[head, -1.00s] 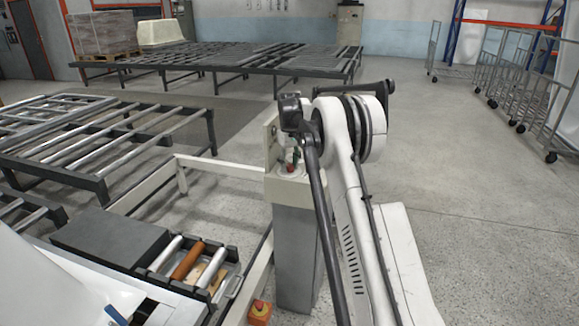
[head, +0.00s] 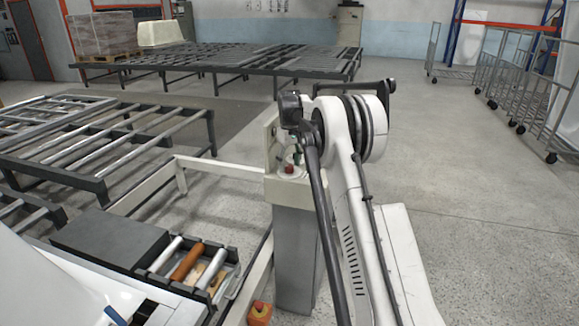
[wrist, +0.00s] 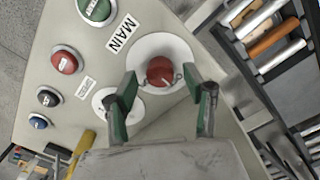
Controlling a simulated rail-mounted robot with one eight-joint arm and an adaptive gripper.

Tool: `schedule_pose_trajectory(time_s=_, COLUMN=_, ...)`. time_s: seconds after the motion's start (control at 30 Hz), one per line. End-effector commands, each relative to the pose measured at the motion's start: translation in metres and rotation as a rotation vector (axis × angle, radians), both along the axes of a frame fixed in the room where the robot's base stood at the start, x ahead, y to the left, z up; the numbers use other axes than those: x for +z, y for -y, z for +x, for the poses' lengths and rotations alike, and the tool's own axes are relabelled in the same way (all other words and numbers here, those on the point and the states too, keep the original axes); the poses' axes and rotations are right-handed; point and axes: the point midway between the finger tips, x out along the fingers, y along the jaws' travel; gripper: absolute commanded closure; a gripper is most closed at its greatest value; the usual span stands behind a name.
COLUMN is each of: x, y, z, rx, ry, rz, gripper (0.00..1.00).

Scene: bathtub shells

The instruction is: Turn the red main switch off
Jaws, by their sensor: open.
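The red main switch (wrist: 160,72) is a round red knob on a white disc beside the "MAIN" label (wrist: 120,33) in the wrist view. My gripper (wrist: 161,80) is open, with its green and grey fingers on either side of the knob. Small gaps seem to show, but I cannot tell whether a fingertip touches it. In the head view, a small red part of the control panel shows at the panel's top (head: 302,187), just below my gripper (head: 291,155); my arm partly hides the area.
The panel also carries a green button (wrist: 95,9), a red button (wrist: 65,62), a dark button (wrist: 48,97) and a blue button (wrist: 38,122). A roller tray (head: 190,265) lies to the left in the head view. Open floor (head: 470,180) lies to the right.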

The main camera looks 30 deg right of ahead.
Motion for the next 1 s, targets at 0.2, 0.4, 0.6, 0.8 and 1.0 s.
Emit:
schedule_pose_trajectory(time_s=0.2, x=0.041, y=0.0, z=0.0, rx=0.0, ry=0.0, rz=0.0, gripper=0.53)
schedule_pose_trajectory(time_s=0.4, x=0.079, y=0.0, z=0.0, rx=0.0, ry=0.0, rz=0.0, gripper=0.53)
schedule_pose_trajectory(time_s=0.6, x=0.101, y=0.0, z=0.0, rx=0.0, ry=0.0, rz=0.0, gripper=0.53)
schedule_pose_trajectory(time_s=0.8, x=0.108, y=0.0, z=0.0, rx=0.0, ry=0.0, rz=0.0, gripper=0.53)
schedule_pose_trajectory(time_s=1.0, x=0.108, y=0.0, z=0.0, rx=0.0, ry=0.0, rz=0.0, gripper=0.53)
